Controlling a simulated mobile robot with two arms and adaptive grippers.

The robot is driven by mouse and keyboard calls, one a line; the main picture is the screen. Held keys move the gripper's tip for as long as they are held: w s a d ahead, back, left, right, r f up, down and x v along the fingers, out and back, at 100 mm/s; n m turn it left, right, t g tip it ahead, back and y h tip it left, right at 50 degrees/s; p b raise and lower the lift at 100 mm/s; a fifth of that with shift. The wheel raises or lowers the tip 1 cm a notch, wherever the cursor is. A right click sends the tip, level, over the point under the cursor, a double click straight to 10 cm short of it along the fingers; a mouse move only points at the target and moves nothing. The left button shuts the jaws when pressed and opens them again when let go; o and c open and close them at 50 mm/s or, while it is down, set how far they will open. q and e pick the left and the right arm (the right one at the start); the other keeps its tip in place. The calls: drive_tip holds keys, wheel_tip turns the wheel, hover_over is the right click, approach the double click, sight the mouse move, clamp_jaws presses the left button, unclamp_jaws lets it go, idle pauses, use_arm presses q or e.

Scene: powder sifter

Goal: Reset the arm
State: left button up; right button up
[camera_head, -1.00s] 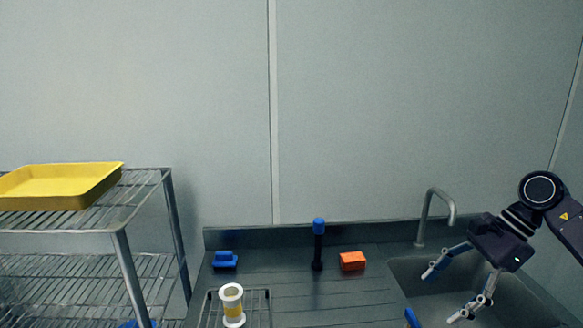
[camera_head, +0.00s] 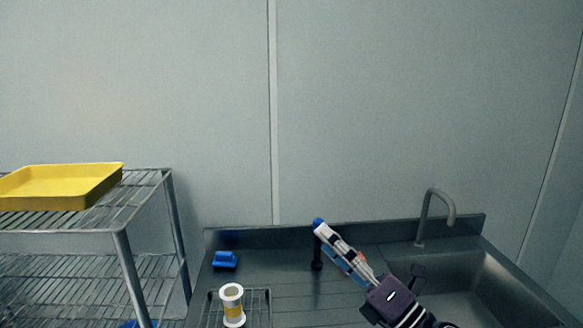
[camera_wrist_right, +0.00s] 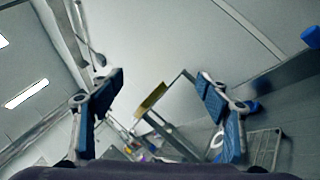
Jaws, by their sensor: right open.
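My right gripper (camera_head: 328,242) reaches in from the lower right of the head view and points up and left. It is in front of the black post with a blue top (camera_head: 317,258) in that view; I cannot tell whether they touch. In the right wrist view the two blue-padded fingers (camera_wrist_right: 160,90) stand wide apart with nothing between them. My left gripper is not in view.
The sink (camera_head: 470,280) and faucet (camera_head: 430,215) are at the right. A white and yellow sifter (camera_head: 232,305) stands on a wire rack (camera_head: 262,312); a blue brush-like item (camera_head: 225,261) lies behind. A wire shelf (camera_head: 145,185) holds a yellow tray (camera_head: 60,186) at left.

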drive_tip(key=s+d+f+m+g+h, duration=0.1)
drive_tip(key=s+d+f+m+h, duration=0.2)
drive_tip(key=d+f+m+h, duration=0.65)
drive_tip(key=s+d+f+m+h, duration=0.35)
drive_tip(key=f+m+h, duration=0.25)
drive_tip(key=f+m, duration=0.75)
drive_tip(key=s+f+m+g, duration=0.4)
drive_tip(key=s+f+g, duration=0.25)
drive_tip(key=s, duration=0.65)
drive_tip(key=s+f+m+g, duration=0.5)
drive_tip(key=s+f, duration=0.2)
drive_tip(key=s, duration=0.6)
wheel_tip(320, 180, down, 33)
drive_tip(key=s+g+b, duration=0.1)
drive_tip(key=s+b, duration=0.2)
drive_tip(key=b, duration=0.3)
drive_tip(key=s+d+f+g+b, duration=0.1)
drive_tip(key=s+d+f+b, duration=0.2)
drive_tip(key=s+f, duration=1.3)
wheel_tip(320, 180, down, 4)
drive_tip(key=shift+s+r+n+b, duration=0.15)
drive_tip(key=shift+s+n+b, duration=0.2)
drive_tip(key=shift+b, duration=0.15)
